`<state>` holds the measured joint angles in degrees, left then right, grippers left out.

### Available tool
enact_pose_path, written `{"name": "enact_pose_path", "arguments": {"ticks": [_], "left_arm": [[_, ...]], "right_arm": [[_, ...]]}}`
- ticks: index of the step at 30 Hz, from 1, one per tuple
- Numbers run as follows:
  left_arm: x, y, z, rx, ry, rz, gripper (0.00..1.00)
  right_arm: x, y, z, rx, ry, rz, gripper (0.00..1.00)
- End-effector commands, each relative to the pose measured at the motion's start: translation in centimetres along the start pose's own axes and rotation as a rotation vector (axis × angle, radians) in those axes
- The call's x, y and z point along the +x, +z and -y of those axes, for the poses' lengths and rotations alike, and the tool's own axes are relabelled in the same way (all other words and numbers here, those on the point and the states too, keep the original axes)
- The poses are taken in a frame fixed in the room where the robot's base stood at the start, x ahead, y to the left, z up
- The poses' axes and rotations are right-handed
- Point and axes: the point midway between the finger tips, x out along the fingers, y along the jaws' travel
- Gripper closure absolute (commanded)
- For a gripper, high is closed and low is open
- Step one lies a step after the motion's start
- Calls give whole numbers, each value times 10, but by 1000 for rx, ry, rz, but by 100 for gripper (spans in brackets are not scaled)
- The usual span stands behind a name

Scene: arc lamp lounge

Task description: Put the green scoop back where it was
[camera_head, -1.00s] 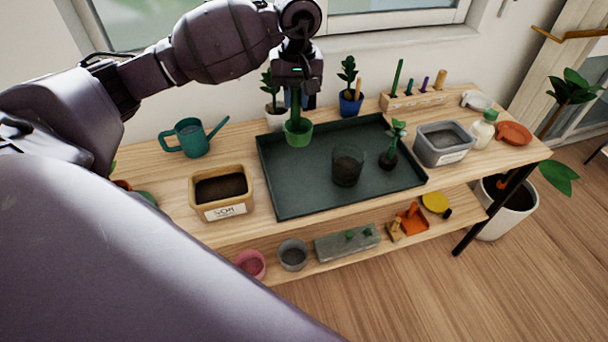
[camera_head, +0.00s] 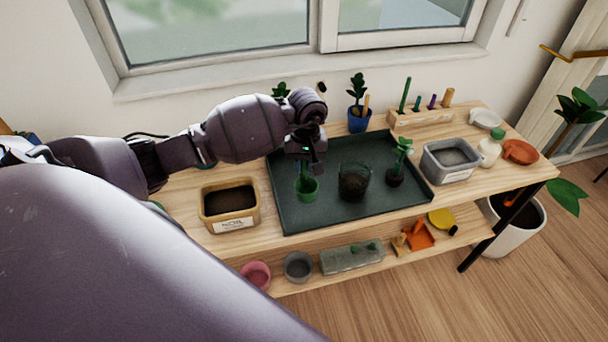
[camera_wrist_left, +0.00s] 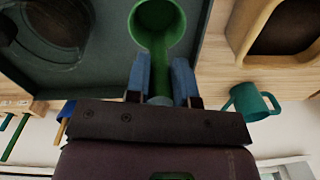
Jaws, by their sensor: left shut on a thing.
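The green scoop (camera_head: 306,189) has a round cup and hangs upright below my left gripper (camera_head: 304,168), over the left part of the dark green tray (camera_head: 290,222). In the left wrist view the blue fingers of my left gripper (camera_wrist_left: 160,78) are shut on the handle of the green scoop (camera_wrist_left: 150,15), with its cup beyond the fingertips. I cannot tell whether the cup touches the tray floor. A wooden tool rack (camera_head: 425,118) with several coloured upright handles stands at the back right. My right gripper is not in view.
A clear pot of soil (camera_head: 354,184) and a seedling (camera_head: 396,176) stand in the tray. A soil box (camera_head: 233,222) is left of it, a grey tub (camera_head: 449,160) right, a blue pot (camera_head: 358,121) behind. A teal watering can (camera_wrist_left: 252,103) shows in the left wrist view.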

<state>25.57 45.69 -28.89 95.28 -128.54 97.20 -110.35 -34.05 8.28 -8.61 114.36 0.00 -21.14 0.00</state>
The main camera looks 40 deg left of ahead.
Motion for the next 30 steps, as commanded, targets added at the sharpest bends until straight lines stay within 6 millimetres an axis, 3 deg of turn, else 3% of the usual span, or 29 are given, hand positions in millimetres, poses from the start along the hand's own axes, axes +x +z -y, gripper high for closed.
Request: {"name": "enact_pose_path", "arguments": {"ticks": [5, 13, 26, 27, 30], "left_arm": [[10, 0, 0, -2, -2, 1, 100], [43, 1, -1, -1, -2, 3, 100], [49, 0, -1, 1, -2, -1, 100], [48, 0, -1, 1, -1, -1, 71], [48, 0, -1, 0, -1, -1, 56]], "right_arm": [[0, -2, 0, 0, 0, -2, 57], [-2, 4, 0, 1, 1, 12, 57], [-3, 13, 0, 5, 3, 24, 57], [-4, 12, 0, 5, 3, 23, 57], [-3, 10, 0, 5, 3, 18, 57]]}}
